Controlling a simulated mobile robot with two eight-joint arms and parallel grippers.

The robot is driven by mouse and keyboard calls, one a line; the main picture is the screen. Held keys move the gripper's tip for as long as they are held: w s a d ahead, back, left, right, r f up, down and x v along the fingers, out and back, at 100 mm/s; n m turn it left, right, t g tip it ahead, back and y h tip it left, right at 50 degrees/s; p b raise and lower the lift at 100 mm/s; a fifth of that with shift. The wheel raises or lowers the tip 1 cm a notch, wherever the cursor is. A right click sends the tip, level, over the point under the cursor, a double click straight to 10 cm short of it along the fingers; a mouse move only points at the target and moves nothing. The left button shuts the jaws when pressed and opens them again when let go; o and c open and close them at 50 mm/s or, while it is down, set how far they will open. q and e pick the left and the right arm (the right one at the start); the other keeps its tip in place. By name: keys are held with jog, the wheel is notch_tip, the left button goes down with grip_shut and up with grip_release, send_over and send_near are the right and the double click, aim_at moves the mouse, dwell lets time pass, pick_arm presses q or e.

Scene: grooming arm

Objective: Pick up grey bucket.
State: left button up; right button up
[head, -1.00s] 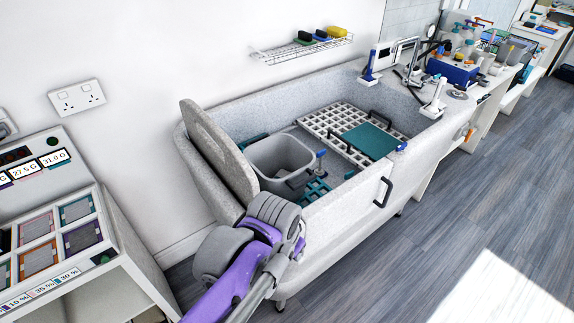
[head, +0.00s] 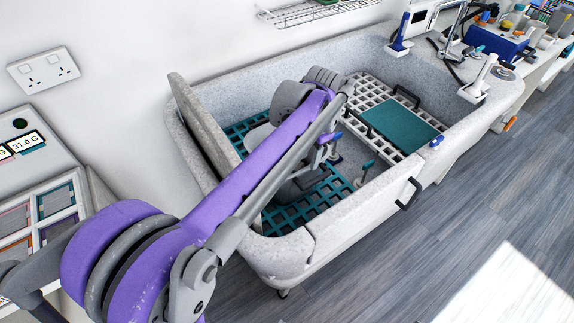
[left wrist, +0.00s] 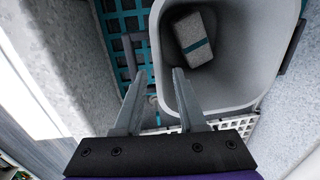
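The grey bucket (left wrist: 228,95) stands in the grooming tub, its opening facing up in the left wrist view. A grey block with a teal band (left wrist: 195,40) lies inside it. A dark handle shows at its right side. My left gripper (left wrist: 159,73) is open, with its two fingers apart at the bucket's left rim. One finger lies over the outer side and the other over the opening; I cannot tell whether either touches. In the head view my left arm covers most of the bucket (head: 258,136). My right gripper is not in view.
The grey tub (head: 350,205) has high walls around the bucket, with an upright panel (head: 205,130) at its left end. Teal grating (head: 310,207) covers its floor. A white grid (head: 375,95) with a teal mat (head: 403,126) lies to the right.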

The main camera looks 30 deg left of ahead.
aim_at(308, 166)
pick_arm(q)
jog(key=f, duration=0.6)
jog(key=shift+w+a+f, duration=0.15)
jog(key=shift+a+f, duration=0.1)
jog(key=shift+f, duration=0.05)
jog(key=shift+c, duration=0.3)
grip_shut()
dwell(0.9)
